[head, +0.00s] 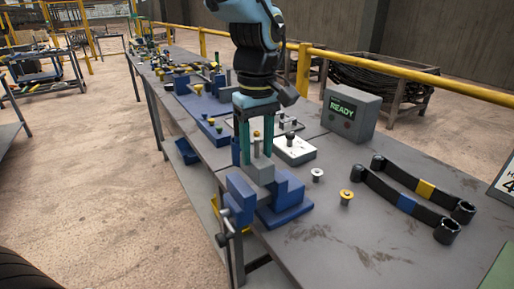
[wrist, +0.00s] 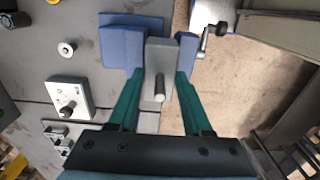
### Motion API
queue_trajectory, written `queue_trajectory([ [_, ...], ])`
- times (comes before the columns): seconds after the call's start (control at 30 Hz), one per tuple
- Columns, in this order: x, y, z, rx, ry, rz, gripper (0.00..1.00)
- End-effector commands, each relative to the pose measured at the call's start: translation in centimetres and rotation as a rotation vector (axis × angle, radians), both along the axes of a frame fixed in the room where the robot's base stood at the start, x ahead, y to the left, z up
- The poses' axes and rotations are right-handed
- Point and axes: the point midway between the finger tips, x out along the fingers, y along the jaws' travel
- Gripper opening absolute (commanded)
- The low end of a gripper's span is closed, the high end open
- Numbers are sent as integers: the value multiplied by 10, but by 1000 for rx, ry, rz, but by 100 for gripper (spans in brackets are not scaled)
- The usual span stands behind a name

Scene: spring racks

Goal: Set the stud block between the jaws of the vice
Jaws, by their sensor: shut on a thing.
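The stud block (head: 261,173) is a grey block with an upright light pin on top. My gripper (head: 257,152) has green fingers and is shut on the block from above. The blue vice (head: 290,212) stands at the near edge of the bench. In the wrist view, the stud block (wrist: 158,56) lies between the wide jaw (wrist: 122,45) on the left and the narrow jaw (wrist: 187,55) on the right, with my gripper's fingertips (wrist: 160,74) on either side of it. The block's underside is hidden, so I cannot tell whether it rests on the vice bed.
The vice handle (head: 222,222) sticks out past the bench edge. A white box with a knob (head: 295,150) and a READY display box (head: 350,112) stand behind. The front right bench is clear.

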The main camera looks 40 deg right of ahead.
Motion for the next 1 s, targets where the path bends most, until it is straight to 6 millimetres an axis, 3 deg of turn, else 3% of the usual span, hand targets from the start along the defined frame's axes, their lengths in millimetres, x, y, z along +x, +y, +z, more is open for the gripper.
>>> queue_trajectory([
  [1.0,0,0,-23,-1,-1,0,0],
])
